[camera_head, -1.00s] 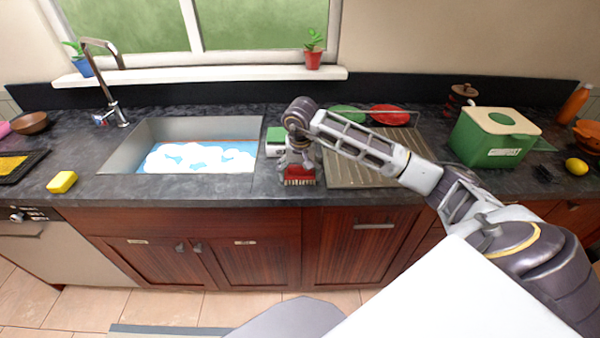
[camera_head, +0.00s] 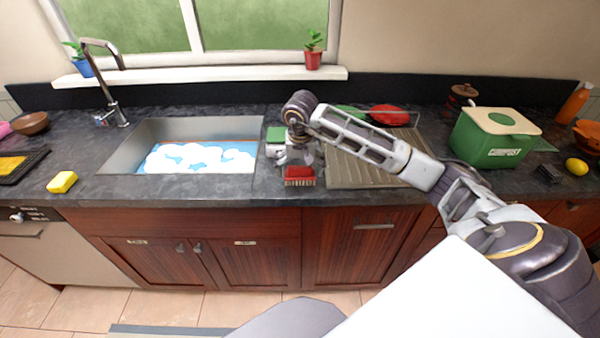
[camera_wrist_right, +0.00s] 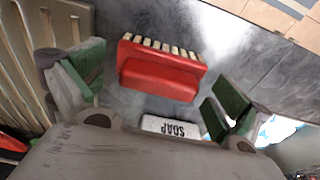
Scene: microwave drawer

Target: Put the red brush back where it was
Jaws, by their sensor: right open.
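The red brush (camera_head: 300,173) rests on the dark counter near its front edge, between the sink and the ribbed drainboard. In the right wrist view the red brush (camera_wrist_right: 160,70) lies with its pale bristles toward the counter's front edge. My right gripper (camera_head: 296,158) is just behind the brush. Its green-padded fingers (camera_wrist_right: 158,90) are spread wide on both sides of the brush, with visible gaps. The soap (camera_wrist_right: 171,127) lies just behind the brush, partly covered by the gripper's body. My left gripper is in neither view.
The sink (camera_head: 195,150) with foamy water is to the left, and the drainboard (camera_head: 365,172) is to the right with a green and a red plate (camera_head: 389,115) behind. A green-lidded box (camera_head: 276,136) stands behind my gripper. The compost bin (camera_head: 490,140) stands further right.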

